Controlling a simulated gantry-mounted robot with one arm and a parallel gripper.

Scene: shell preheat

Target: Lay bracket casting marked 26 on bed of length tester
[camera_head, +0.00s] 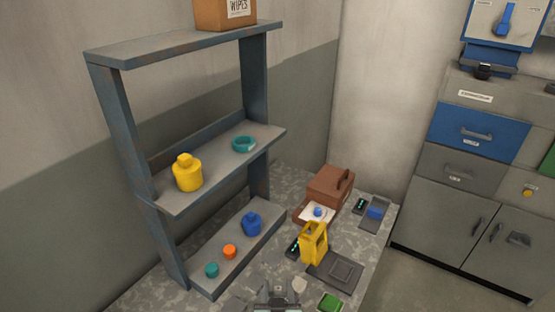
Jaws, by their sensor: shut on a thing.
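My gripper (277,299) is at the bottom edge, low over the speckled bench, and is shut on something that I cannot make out. A small pale thing (299,285) is close to the right of its tip. No number 26 is readable, so I cannot tell which thing is the bracket casting. A dark flat device with a raised square plate (342,271) lies on the bench to the right of my gripper. A yellow upright frame (314,244) stands behind it, near a green-lit display (293,247). I cannot tell which device is the length tester.
A brown box (330,187) with a white pad and a blue knob stands at the back. Another display device with a blue part (376,212) is to its right. A green block (330,302) lies at the front. A shelf unit (165,205) with jars stands left.

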